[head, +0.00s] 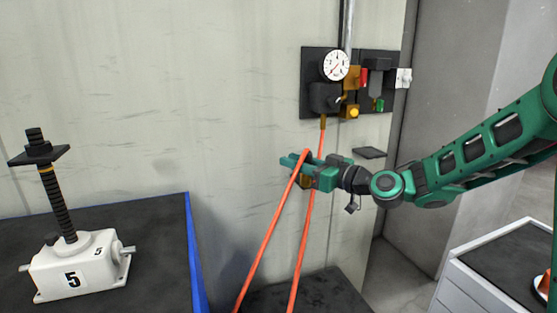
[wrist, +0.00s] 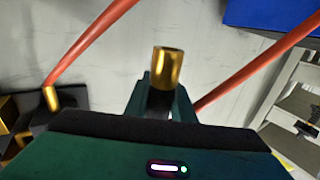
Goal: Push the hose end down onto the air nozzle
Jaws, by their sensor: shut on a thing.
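My gripper (head: 303,171) is in front of the pale wall, below the wall-mounted air unit. It is shut on the hose end, whose brass tip (head: 306,182) shows just under the fingers. In the wrist view the brass tip (wrist: 168,68) sticks out beyond the two green fingers (wrist: 162,100). The orange hose (head: 270,228) rises to the gripper from the lower left. Another stretch of orange hose (head: 305,240) runs up to a brass fitting (head: 323,122) under the air unit. I cannot make out a separate air nozzle in these views.
The air unit (head: 326,97) has a white gauge (head: 336,65) and a dark backplate. A white screw jack marked 5 (head: 80,270) stands on a dark blue-edged table (head: 160,225) at left. A dark surface (head: 335,292) lies low below my gripper. A white cabinet (head: 468,287) stands at right.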

